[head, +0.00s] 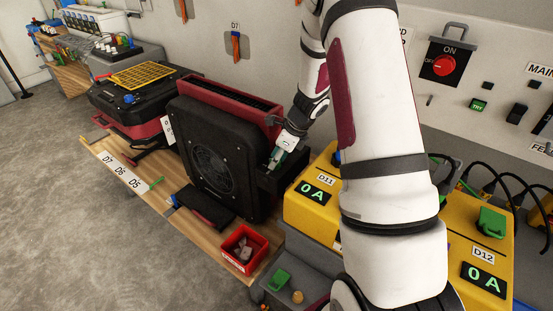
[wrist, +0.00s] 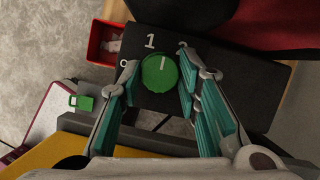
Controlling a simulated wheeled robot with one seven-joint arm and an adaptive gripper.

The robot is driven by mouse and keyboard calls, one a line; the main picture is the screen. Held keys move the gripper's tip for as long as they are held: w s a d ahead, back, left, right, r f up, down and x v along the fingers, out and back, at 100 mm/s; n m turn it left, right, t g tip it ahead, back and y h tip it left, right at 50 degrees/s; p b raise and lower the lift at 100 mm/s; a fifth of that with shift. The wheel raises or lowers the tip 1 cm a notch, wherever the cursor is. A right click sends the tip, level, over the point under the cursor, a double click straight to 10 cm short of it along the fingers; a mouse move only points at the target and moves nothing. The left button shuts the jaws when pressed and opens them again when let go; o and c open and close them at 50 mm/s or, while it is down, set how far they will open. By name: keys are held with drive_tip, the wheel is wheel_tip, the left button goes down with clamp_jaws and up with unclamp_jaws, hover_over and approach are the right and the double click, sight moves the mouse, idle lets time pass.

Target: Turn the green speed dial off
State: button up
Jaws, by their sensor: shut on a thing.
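The green speed dial (wrist: 159,76) sits on a black panel in the wrist view. Its white pointer line points up, near the printed 1 (wrist: 150,41); a small round mark, apparently a 0 (wrist: 124,63), is to its left. My gripper (wrist: 156,70) has one teal-padded finger on each side of the dial and is shut on it. In the head view my gripper (head: 277,158) reaches down to the black box beside the large black fan unit (head: 212,160). The dial itself is hard to make out there.
A red bin (head: 244,249) stands on the wooden bench in front of the fan unit. Yellow units with displays reading 0 A (head: 316,193) stand close to the right of my gripper. A red ON switch (head: 444,65) is on the wall panel.

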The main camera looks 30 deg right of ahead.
drive_tip(key=n+g+y+b, duration=0.1)
drive_tip(key=n, duration=0.2)
drive_tip(key=shift+w+d+n, duration=0.1)
drive_tip(key=shift+w+n, duration=0.05)
drive_tip(key=shift+n, duration=0.15)
drive_tip(key=n+g+b, duration=0.1)
drive_tip(key=n, duration=0.2)
drive_tip(key=shift+w+f+n+y, duration=0.1)
drive_tip(key=shift+n+y, duration=0.2)
drive_tip(key=n+g+b, duration=0.1)
drive_tip(key=n, duration=0.2)
drive_tip(key=shift+w+n+g, duration=0.1)
drive_tip(key=shift+n+g, duration=0.2)
drive_tip(key=shift+n, duration=0.1)
drive_tip(key=shift+n+g+b, duration=0.65)
drive_tip(key=shift+n+g, duration=0.05)
drive_tip(key=shift+n, duration=1.1)
drive_tip(key=o, duration=1.1)
drive_tip(key=shift+o, duration=0.2)
